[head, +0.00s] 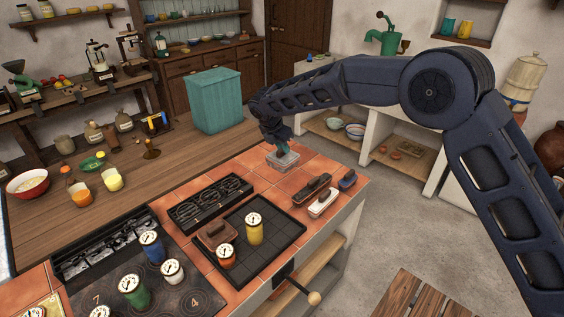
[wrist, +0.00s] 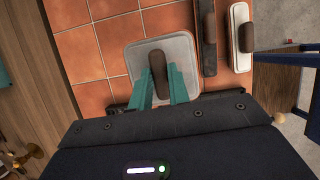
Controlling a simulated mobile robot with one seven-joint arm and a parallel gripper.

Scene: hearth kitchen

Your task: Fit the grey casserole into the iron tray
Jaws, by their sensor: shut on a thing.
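The grey casserole (head: 284,161) is a squarish pale grey dish with a brown handle, at the far end of the terracotta-tiled counter. My gripper (head: 277,143) comes down on it from above with teal fingers. In the wrist view, the fingers of my gripper (wrist: 161,80) are closed on the brown handle of the casserole (wrist: 137,62). I cannot tell whether the casserole rests on the tiles or hangs just above them. The iron tray (head: 283,231) is dark, low-rimmed and square, nearer on the counter. A brown dish (head: 216,234), a yellow canister (head: 254,229) and an orange canister (head: 226,256) stand in it.
A black rack (head: 211,203) lies left of the tray. A teal box (head: 215,100) stands behind left. Gauge-topped canisters stand on the stove. The tray's right part is bare.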

